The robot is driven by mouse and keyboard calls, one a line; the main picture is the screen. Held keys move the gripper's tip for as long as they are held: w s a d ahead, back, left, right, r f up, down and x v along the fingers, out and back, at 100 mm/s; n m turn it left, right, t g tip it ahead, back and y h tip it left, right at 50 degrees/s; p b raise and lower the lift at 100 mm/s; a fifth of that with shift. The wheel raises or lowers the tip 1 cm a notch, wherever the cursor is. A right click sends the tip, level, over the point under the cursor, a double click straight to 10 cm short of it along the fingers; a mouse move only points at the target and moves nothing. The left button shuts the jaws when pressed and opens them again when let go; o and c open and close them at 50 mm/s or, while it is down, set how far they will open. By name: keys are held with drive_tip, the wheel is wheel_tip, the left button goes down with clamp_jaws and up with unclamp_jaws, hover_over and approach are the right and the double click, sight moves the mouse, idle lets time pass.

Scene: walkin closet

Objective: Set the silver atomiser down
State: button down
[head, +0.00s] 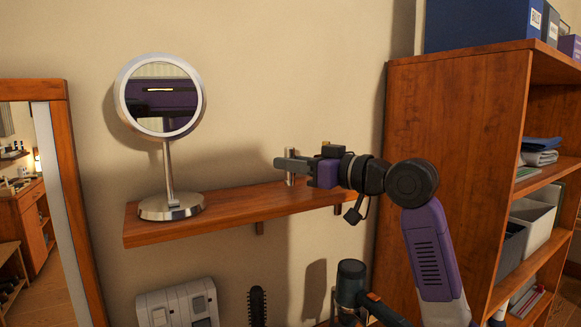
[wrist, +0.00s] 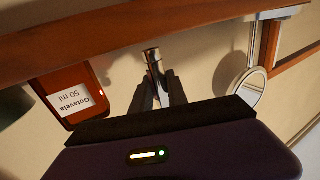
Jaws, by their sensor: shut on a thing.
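The silver atomiser (head: 290,153) is a slim upright cylinder over the wooden wall shelf (head: 235,211). My gripper (head: 288,165) is shut on it, with the fingers across its middle. In the wrist view the atomiser (wrist: 152,56) sticks out beyond the two fingertips (wrist: 158,84), towards the shelf (wrist: 190,34), which appears at the top of this upside-down picture. The atomiser's lower end is close to the shelf top. I cannot tell whether it touches.
A reddish-brown box with a white "Gotavela 50 ml" label (wrist: 76,98) stands on the shelf beside my gripper. A round mirror (head: 171,206) stands at the shelf's left end. Bare shelf lies between mirror and gripper. A tall wooden bookcase (head: 450,150) rises at right.

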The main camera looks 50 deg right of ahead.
drive_tip(key=shift+f, duration=0.6)
drive_tip(key=shift+f, duration=0.2)
drive_tip(key=c, duration=1.3)
unclamp_jaws()
drive_tip(key=shift+r, duration=0.1)
